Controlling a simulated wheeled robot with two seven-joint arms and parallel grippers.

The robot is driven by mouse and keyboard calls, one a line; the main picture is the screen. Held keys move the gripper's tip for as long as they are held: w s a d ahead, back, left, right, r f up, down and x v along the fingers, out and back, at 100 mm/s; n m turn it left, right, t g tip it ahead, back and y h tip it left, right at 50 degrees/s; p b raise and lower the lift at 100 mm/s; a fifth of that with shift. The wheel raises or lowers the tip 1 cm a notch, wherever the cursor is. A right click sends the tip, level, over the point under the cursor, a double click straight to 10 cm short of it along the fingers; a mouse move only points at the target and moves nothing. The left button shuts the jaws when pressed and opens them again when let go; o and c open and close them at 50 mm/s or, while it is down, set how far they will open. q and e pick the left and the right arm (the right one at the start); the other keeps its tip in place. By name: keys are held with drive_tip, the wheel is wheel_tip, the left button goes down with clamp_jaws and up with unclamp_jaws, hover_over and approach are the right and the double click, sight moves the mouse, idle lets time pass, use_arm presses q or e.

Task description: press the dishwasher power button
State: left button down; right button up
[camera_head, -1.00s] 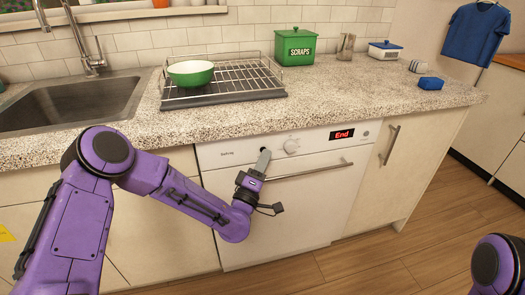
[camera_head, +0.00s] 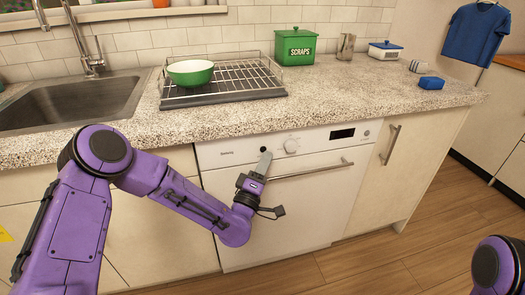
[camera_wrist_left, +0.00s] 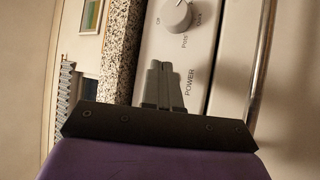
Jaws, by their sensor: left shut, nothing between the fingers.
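The white dishwasher (camera_head: 290,215) stands under the counter, its front panel facing me. Its display (camera_head: 342,133) is dark. A round knob (camera_head: 291,146) sits on the panel; it also shows in the left wrist view (camera_wrist_left: 176,16). My left gripper (camera_head: 265,156) is shut and empty, its tips at the panel left of the knob. In the left wrist view the shut fingers (camera_wrist_left: 161,75) lie beside the word POWER. The power button is hidden or covered by the fingers; I cannot tell if they touch it. My right gripper is out of view.
The dishwasher's bar handle (camera_head: 312,170) runs just below the panel, close to my left gripper. The granite counter (camera_head: 345,85) overhangs above, holding a dish rack (camera_head: 240,80) with a green bowl (camera_head: 190,73). A sink (camera_head: 65,100) is at left.

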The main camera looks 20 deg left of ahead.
use_arm(q)
drive_tip(key=s+d+b, duration=0.1)
drive_tip(key=s, duration=0.1)
drive_tip(key=s+d+b, duration=0.2)
drive_tip(key=shift+s+d, duration=0.15)
drive_tip(key=shift+s, duration=0.25)
idle(1.7)
